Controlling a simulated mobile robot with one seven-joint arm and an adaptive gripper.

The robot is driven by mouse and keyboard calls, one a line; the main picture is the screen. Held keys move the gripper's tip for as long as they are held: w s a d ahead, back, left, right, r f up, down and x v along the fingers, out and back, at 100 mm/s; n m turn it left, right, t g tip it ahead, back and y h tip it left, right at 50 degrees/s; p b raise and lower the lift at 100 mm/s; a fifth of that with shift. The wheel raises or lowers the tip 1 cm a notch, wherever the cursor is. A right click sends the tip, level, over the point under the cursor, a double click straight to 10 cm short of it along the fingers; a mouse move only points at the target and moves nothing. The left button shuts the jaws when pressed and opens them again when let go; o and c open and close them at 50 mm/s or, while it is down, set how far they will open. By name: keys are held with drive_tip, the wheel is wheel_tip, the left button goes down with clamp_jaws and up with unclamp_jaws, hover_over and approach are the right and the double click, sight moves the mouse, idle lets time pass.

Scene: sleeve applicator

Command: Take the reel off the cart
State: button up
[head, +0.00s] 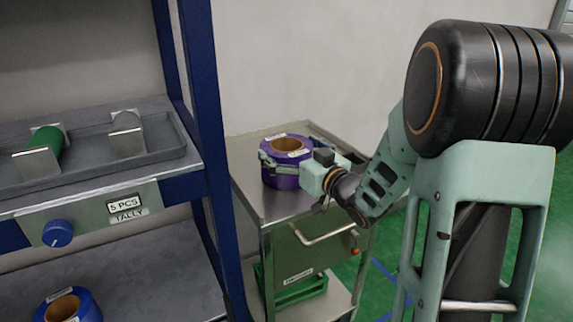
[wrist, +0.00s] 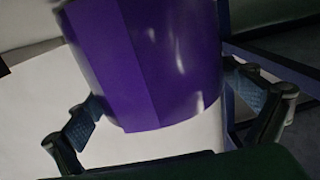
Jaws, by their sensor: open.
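A purple reel (head: 285,176) with a brown core stands on the top of the metal cart (head: 305,215). My gripper (head: 275,160) is at the reel, with its fingers spread around the reel's sides. In the wrist view the purple reel (wrist: 148,60) fills the middle, between the two open fingers (wrist: 178,108). A gap shows beside the left finger; whether the right finger touches the reel I cannot tell. The reel's far side is partly hidden in the head view.
A blue-framed rack (head: 205,120) stands close to the cart's left. Its shelf holds a grey tray (head: 165,135) with a green roller (head: 47,145). A blue reel (head: 85,308) lies on the lower shelf. The cart has a front handle (head: 325,235). The wall is behind.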

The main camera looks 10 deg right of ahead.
drive_tip(key=shift+w+a, duration=0.15)
drive_tip(key=shift+w, duration=0.15)
drive_tip(key=shift+c, duration=0.6)
drive_tip(key=c, duration=1.8)
drive_tip(key=shift+o, duration=0.2)
drive_tip(key=shift+r, duration=0.2)
